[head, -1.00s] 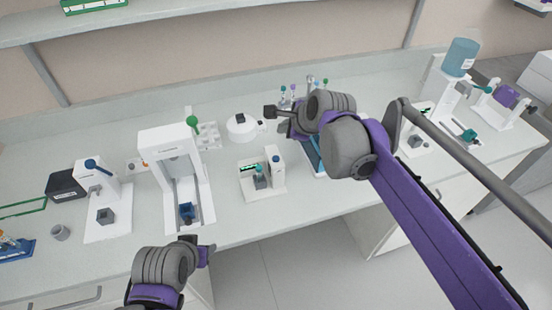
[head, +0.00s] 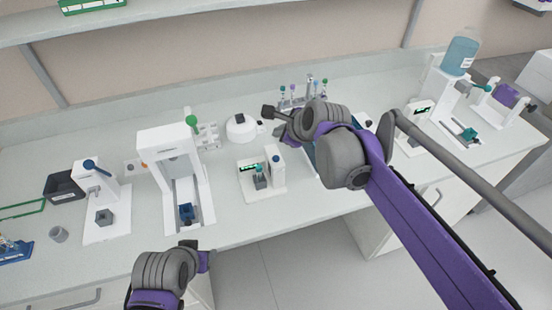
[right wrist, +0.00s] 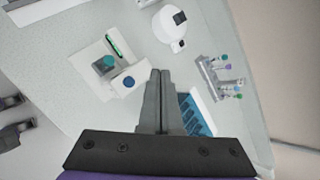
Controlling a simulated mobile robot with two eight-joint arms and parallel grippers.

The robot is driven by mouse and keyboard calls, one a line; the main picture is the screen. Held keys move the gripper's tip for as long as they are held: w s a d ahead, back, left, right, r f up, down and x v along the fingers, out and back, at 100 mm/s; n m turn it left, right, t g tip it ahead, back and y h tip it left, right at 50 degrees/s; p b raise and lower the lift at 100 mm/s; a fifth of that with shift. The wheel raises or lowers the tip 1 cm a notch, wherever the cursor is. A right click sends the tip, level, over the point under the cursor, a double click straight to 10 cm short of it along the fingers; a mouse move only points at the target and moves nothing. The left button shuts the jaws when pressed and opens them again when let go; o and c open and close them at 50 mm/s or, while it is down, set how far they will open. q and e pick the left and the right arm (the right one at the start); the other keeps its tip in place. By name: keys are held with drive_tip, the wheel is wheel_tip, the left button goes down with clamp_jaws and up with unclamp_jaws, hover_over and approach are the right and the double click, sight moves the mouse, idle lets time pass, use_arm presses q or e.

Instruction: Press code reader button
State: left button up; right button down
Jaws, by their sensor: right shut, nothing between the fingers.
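The code reader (head: 250,188) is a small white device with a dark display and a blue round button (head: 276,158) on its taller post. A teal-capped tube (head: 258,170) stands in a grey block on it. In the right wrist view the code reader (right wrist: 97,68) is left of the fingertips, with the blue button (right wrist: 129,82) nearest them. My right gripper (head: 272,113) is shut and empty, beyond the button in the head view; its fingers (right wrist: 160,74) are pressed together, apart from the button. My left gripper (head: 207,250) is near the counter's front edge; its jaws are unclear.
A white round device (head: 240,132) stands behind the code reader. A tube rack (head: 305,98) and a blue tray (right wrist: 198,118) are close to the right gripper. A tall white machine (head: 155,165) stands left. Bare counter lies in front of the code reader.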

drive_tip(key=b, duration=0.2)
hover_over(276, 159)
drive_tip(key=f, duration=0.3)
drive_tip(key=d+f, duration=0.1)
drive_tip(key=f, duration=0.1)
drive_tip(key=shift+s+f, duration=0.25)
drive_tip(key=shift+s, duration=0.05)
drive_tip(key=shift+f+b, duration=0.5)
drive_tip(key=shift+f, duration=0.05)
use_arm(q)
drive_tip(key=f, duration=0.1)
drive_tip(key=s+f, duration=0.1)
drive_tip(key=f, duration=0.1)
drive_tip(key=s+f, duration=0.1)
drive_tip(key=shift+f, duration=0.4)
use_arm(e)
drive_tip(key=shift+w, duration=0.1)
use_arm(q)
drive_tip(key=shift+f, duration=0.1)
use_arm(e)
drive_tip(key=shift+a+f, duration=0.1)
use_arm(q)
drive_tip(key=shift+s+f, duration=0.15)
drive_tip(key=shift+f, duration=0.05)
use_arm(e)
drive_tip(key=shift+f, duration=0.3)
